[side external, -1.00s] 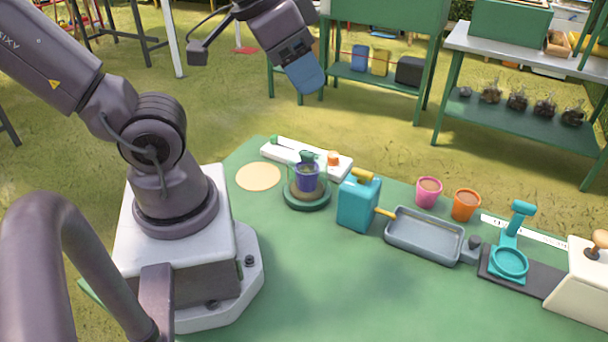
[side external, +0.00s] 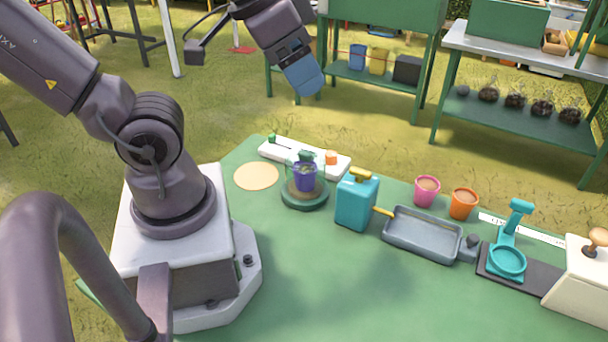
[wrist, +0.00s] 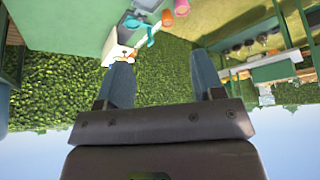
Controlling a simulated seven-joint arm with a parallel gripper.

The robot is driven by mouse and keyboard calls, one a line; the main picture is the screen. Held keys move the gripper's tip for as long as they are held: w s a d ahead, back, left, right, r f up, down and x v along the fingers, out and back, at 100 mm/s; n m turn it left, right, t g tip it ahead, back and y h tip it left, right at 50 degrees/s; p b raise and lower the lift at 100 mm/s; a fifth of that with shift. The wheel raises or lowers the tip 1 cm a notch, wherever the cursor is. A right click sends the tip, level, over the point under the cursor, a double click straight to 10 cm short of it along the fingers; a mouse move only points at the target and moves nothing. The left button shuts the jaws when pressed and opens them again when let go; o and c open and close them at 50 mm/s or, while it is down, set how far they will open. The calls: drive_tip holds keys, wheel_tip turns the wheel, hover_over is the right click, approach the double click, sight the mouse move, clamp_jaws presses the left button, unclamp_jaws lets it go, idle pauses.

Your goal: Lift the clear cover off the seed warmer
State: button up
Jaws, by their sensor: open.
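The seed warmer (side external: 305,199) is a round dark green base on the green table, with a purple pot (side external: 305,177) on it. The clear cover (side external: 289,178) stands over the pot and is hard to make out; a dark green knob (side external: 306,155) shows at its top. My gripper (side external: 306,88) is high above and behind the table, well apart from the cover. In the wrist view my gripper (wrist: 162,88) shows two blue-grey fingers spread wide with nothing between them. The seed warmer cannot be made out in the wrist view.
A white strip (side external: 285,152) with an orange knob lies behind the warmer, and a flat tan disc (side external: 256,176) lies to its left. A teal can (side external: 356,204) stands close on its right, then a grey tray (side external: 422,232). The front table is clear.

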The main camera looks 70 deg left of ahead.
drive_tip(key=n+g, duration=0.6)
drive_tip(key=n, duration=0.3)
hover_over(305, 153)
wheel_tip(305, 153, down, 12)
wheel_tip(305, 153, down, 7)
drive_tip(key=shift+w+d+f, duration=0.1)
drive_tip(key=shift+d, duration=0.05)
drive_tip(key=shift+a+f, duration=0.2)
drive_tip(key=shift+f, duration=2.45)
clamp_jaws()
